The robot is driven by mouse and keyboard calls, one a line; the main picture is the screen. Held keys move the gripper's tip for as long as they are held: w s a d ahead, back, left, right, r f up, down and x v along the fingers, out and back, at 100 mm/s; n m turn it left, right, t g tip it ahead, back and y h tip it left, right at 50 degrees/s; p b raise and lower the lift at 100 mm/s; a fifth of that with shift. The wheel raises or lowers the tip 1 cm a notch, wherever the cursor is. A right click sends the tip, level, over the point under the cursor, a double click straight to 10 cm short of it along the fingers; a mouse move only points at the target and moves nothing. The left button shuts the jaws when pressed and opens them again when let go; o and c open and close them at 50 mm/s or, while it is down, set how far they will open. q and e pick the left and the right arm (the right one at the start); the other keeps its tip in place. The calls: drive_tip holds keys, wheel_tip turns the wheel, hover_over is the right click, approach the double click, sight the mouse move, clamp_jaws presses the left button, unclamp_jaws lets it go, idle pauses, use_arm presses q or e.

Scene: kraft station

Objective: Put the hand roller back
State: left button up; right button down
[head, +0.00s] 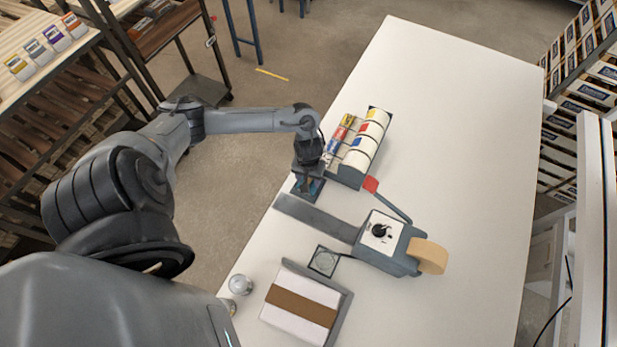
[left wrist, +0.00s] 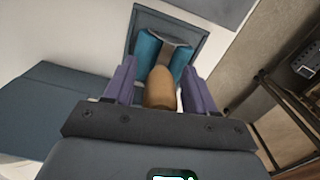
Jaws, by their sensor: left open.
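The hand roller's tan handle (left wrist: 161,88) lies between the two purple fingers of my left gripper (left wrist: 160,82) in the left wrist view. Teal pieces (left wrist: 148,50) and a grey part show at the handle's far end, over a dark square base (left wrist: 185,22). I cannot tell from this view whether the roller rests on that base. In the head view my left gripper (head: 309,186) is low over the base at the table's left edge and hides most of the roller. The fingers are open, with gaps beside the handle. My right gripper is not in view.
A rack of tape rolls (head: 367,140) stands just behind the gripper. A long grey plate (head: 318,218) and tape machine (head: 384,243) are in front. A taped white box (head: 283,292) and metal cylinder (head: 240,284) are nearer. The table's right side (head: 470,150) is clear.

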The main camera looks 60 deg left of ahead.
use_arm(q)
drive_tip(key=shift+r, duration=0.15)
wheel_tip(320, 180, up, 12)
drive_tip(key=p, duration=0.3)
idle(0.5)
drive_tip(key=shift+s, duration=0.1)
